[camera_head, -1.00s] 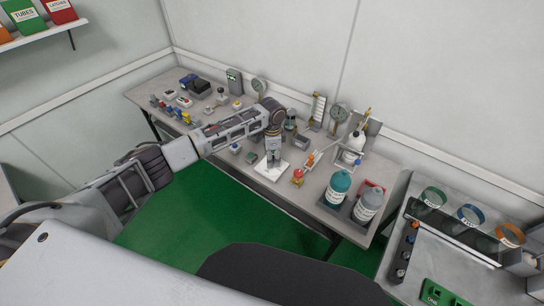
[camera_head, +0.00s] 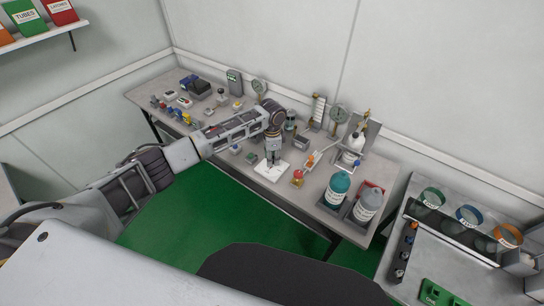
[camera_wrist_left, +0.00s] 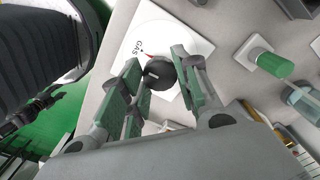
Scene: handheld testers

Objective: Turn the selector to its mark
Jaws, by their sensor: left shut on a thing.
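The selector is a round black knob (camera_wrist_left: 158,75) with a pale line on its face. It stands on a white plate marked GAS (camera_wrist_left: 148,32), with a small red pointer mark beside the knob. The plate also shows on the bench in the head view (camera_head: 262,175). My left gripper (camera_head: 272,161) is over the plate, pointing down. In the left wrist view, its green-padded fingers (camera_wrist_left: 160,70) are on either side of the knob, shut on it. The fingers hide part of the knob's edge. In the head view the knob is hidden by the gripper. My right gripper is out of view.
A red-topped button (camera_head: 298,176) stands just right of the plate. Several small switches are at the bench's left end. A green button (camera_wrist_left: 275,64) is close by in the wrist view.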

